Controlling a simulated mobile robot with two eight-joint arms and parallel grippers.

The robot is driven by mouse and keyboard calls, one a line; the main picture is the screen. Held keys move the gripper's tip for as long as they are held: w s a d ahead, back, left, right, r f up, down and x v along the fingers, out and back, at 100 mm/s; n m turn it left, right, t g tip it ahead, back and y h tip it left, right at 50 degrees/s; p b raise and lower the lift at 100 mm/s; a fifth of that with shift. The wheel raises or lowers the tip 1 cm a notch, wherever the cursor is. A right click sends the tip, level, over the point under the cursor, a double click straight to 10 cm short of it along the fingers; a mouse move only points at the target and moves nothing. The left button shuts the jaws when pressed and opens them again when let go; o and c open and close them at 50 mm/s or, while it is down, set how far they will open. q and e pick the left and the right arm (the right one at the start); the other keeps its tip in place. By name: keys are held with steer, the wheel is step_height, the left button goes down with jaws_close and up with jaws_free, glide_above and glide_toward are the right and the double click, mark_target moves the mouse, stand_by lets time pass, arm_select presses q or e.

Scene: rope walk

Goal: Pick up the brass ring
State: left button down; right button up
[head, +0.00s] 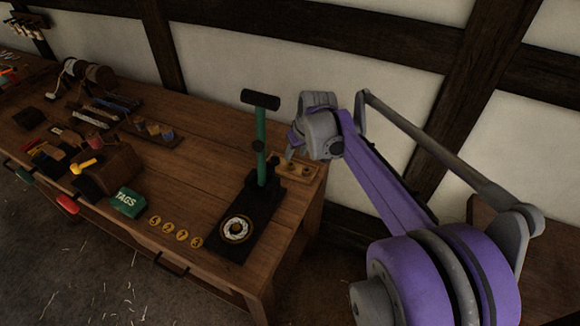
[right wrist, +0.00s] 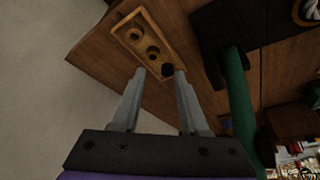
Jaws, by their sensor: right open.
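A small wooden tray (head: 308,177) lies at the right end of the bench, behind the green-posted press. In the right wrist view the tray (right wrist: 163,33) holds a row of round shapes. Two look like brass rings (right wrist: 153,51) with dark centres; the one nearest my fingers is a dark round spot. Which of them is the brass ring I cannot tell for sure. My right gripper (head: 291,152) is above the tray with its fingers apart. In its wrist view the empty fingertips (right wrist: 161,72) are on either side of the dark spot. My left gripper is out of view.
A press with a green post (head: 261,145) stands close to the left of my right gripper. A ring-shaped white piece (head: 237,230) lies on its black base. Several round brass tags (head: 168,227) and a green TAGS box (head: 128,202) lie farther left. The wall is behind.

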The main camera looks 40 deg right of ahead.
mark_target(291, 165)
steer(key=f, duration=0.1)
steer(key=w+d+f, duration=0.1)
steer(key=f, duration=0.1)
steer(key=w+d+f, duration=0.1)
steer(key=shift+w+f, duration=0.2)
steer(key=shift+x, duration=3.1)
steer(key=shift+r, duration=0.1)
jaws_close()
